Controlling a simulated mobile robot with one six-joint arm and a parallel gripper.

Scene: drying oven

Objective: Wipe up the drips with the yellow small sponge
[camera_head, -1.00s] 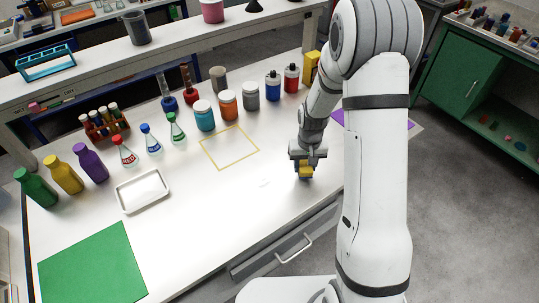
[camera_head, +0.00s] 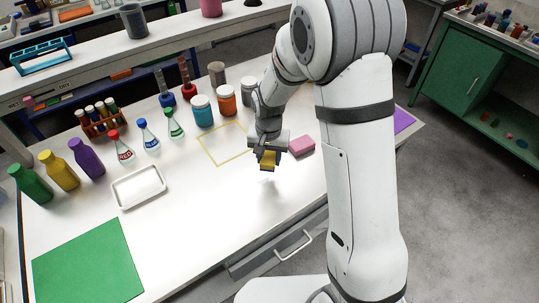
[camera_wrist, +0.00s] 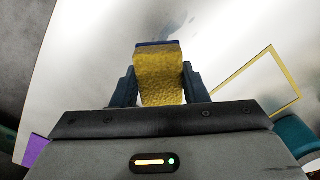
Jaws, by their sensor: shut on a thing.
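My gripper (camera_head: 267,158) is shut on the yellow small sponge (camera_head: 268,163), over the front middle of the white bench. In the wrist view the sponge (camera_wrist: 160,75) sits between the two dark fingers, with a dark blue layer along its far edge. The sponge appears a little above the bench top, over a faint shadow. A faint grey smear, perhaps the drips (camera_wrist: 174,24), shows on the white surface beyond the sponge in the wrist view. In the head view the drips are hard to make out beneath the gripper.
A pink block (camera_head: 302,146) lies just right of my gripper. A yellow outlined square (camera_head: 205,151) is marked at left, and a white tray (camera_head: 139,202) lies farther left. Jars (camera_head: 201,115), flasks and bottles line the back. The bench's front middle is mostly clear.

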